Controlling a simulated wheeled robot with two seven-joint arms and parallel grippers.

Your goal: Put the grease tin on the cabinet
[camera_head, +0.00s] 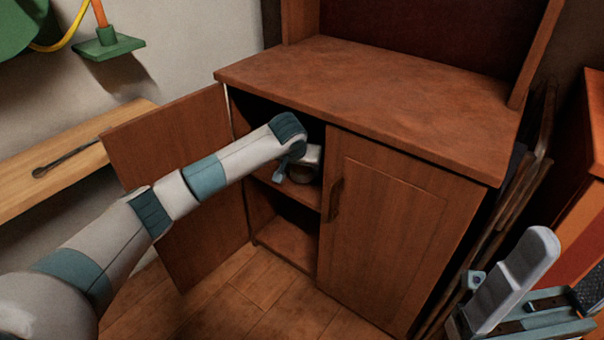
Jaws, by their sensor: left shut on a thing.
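The cabinet (400,210) is brown wood with a flat, bare top (360,80). Its left door (170,150) stands open and its right door is shut. My left arm reaches in from the left through the open doorway. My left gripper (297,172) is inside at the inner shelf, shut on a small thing. A grey, rounded thing shows at its fingers, mostly hidden, and I take it for the grease tin. Whether it touches the shelf cannot be told. A grey and teal part of my right arm or gripper (520,280) shows at the lower right; its fingers are unclear.
The right door's handle (334,198) is close to my left gripper. Upright panels rise at the back of the cabinet top. A wooden bench (60,160) with a dark tool on it is at left. Long poles (500,230) lean at the cabinet's right side.

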